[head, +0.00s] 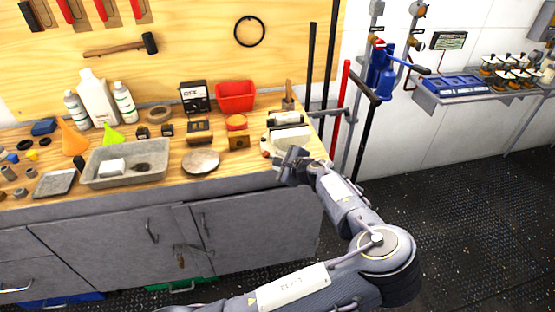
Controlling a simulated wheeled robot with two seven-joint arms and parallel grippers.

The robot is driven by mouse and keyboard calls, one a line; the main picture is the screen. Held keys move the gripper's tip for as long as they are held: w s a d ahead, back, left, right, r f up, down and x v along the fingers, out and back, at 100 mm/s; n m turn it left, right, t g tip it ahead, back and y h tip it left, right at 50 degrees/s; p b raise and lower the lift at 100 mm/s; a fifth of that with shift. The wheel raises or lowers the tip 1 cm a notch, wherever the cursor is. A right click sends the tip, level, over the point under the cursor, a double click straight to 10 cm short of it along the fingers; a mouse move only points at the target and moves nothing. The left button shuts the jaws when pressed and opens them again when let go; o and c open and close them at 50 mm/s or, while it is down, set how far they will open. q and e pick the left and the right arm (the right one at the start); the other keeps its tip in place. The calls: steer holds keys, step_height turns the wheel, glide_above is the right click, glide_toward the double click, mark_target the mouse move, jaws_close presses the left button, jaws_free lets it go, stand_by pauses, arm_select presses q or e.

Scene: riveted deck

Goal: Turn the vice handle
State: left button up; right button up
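The vice (286,138), a pale cream body with dark metal parts, is at the right front corner of the wooden workbench. My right gripper (287,162) is at the bench's front edge, just in front of the vice and overlapping its lower part. The gripper and wrist hide the vice's front, so I cannot make out the handle clearly. I cannot tell whether the gripper touches it, or whether the fingers are open or shut. My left gripper is not in view.
The workbench (50,203) holds a grey tray (105,181), a round disc (201,161), a red bin (235,96), bottles and small parts. Upright bars, one red (338,112), stand right of the bench. A blue pump (381,72) is beyond. Dark floor at right is clear.

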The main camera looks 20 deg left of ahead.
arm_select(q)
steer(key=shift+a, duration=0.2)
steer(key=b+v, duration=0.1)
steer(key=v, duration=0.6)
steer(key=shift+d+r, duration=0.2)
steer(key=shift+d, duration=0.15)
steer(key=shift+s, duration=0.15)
